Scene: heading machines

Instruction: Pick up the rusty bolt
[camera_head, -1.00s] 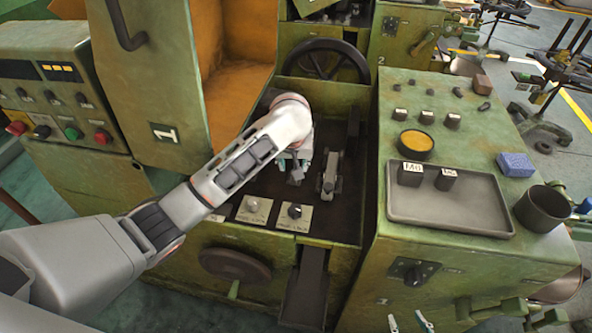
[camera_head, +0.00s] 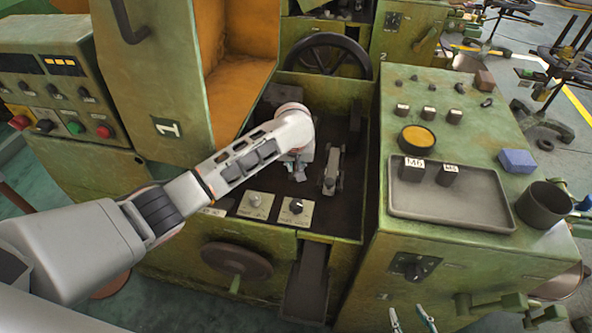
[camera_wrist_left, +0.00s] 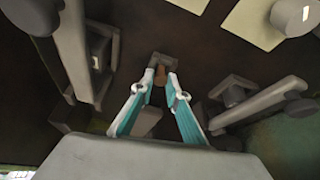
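My left arm reaches from the left into the dark recess of the green machine. My left gripper (camera_head: 297,176) is low in that recess, partly hidden under its own wrist. In the left wrist view, its two teal fingers (camera_wrist_left: 162,78) point at a small rusty brown bolt (camera_wrist_left: 159,85). The fingertips stand apart on either side of the bolt's line; contact is not clear. The bolt is not distinguishable in the head view. My right gripper (camera_head: 411,319) shows only its fingertips at the bottom edge, apart and empty.
A grey metal lever part (camera_head: 331,171) stands just right of my left gripper. Two knobs on pale plates (camera_head: 254,204) are in front. At right, a green console carries a grey tray (camera_head: 455,213), a dark cup (camera_head: 543,205) and a blue block (camera_head: 517,161).

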